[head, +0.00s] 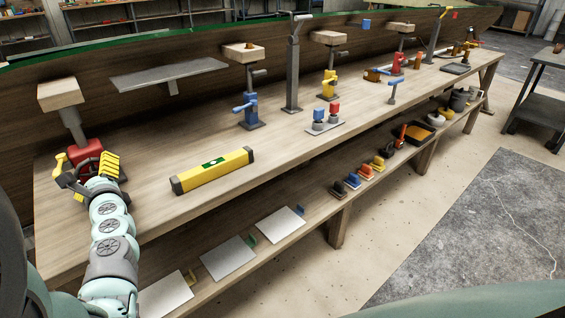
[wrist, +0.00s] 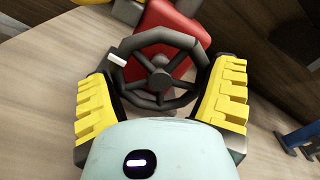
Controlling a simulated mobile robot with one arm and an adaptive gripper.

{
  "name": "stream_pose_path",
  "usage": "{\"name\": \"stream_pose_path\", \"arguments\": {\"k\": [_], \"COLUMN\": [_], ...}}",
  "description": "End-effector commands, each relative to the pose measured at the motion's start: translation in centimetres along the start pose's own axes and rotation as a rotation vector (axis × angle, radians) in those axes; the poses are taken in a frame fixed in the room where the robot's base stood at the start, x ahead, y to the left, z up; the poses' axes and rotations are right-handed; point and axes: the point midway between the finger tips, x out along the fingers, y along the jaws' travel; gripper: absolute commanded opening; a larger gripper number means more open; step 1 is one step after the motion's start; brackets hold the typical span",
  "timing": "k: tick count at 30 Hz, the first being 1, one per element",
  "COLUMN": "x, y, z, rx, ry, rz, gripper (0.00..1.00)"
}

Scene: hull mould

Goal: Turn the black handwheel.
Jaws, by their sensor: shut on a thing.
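The black handwheel (wrist: 162,66) is a dark spoked ring with a round hub and a white mark (wrist: 117,59) on its upper left rim. It sits in front of a red housing (wrist: 166,22), which also shows at the far left of the bench in the head view (head: 86,150). My gripper (wrist: 162,92) has yellow ribbed fingers on either side of the wheel, shut on its rim. In the head view my gripper (head: 92,172) covers most of the handwheel.
A post with a wooden block (head: 62,93) rises above the red housing. A yellow level (head: 212,171) lies on the bench (head: 150,200) to the right. A blue jack (head: 249,108) and a grey stand (head: 293,75) stand farther along. The hull mould wall (head: 22,95) runs behind.

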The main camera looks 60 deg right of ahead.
Motion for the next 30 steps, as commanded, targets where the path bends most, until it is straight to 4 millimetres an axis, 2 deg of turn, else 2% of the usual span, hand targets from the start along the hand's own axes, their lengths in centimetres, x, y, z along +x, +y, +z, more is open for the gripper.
{"name": "stream_pose_path", "arguments": {"k": [5,6,9,20,26,30], "x": [0.0,0.0,0.0,-0.3,-2.0,-4.0], "y": [0.3,0.3,0.2,0.1,0.1,0.1], "z": [-0.1,-0.1,-0.1,-0.1,0.0,-0.1], "rx": [0.0,0.0,0.001,0.003,0.001,0.003], "ry": [0.003,0.003,0.002,0.0,-0.001,0.002], "rz": [0.005,0.005,0.005,0.002,0.0,-0.002], "gripper": [0.48,0.88,0.99,1.0,1.0,1.0]}}
